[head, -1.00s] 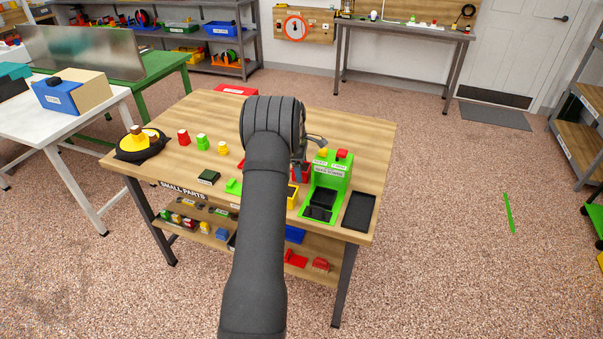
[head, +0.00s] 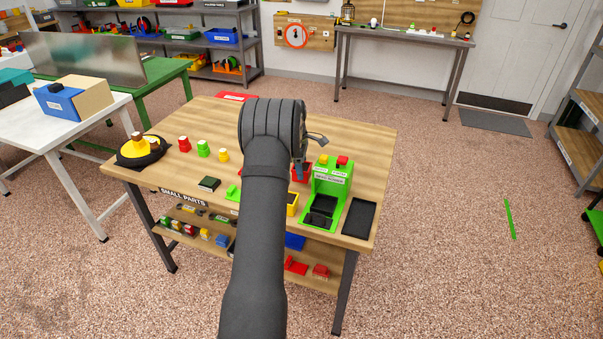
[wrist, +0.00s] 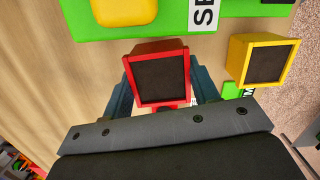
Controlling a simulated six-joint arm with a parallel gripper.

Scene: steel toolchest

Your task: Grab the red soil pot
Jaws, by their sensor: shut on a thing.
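The red soil pot (wrist: 160,78), a square red pot with dark soil, sits between the two fingers of my gripper (wrist: 162,88) in the wrist view. The fingers are shut on its sides. In the head view the red pot (head: 304,172) shows in part beside the green station, at my gripper (head: 302,168); my arm hides the rest. Whether the pot touches the table is not clear.
The green station (head: 333,185) stands right of my gripper, with a dark tray (head: 359,217) beyond it. A yellow soil pot (wrist: 264,60) is close by.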

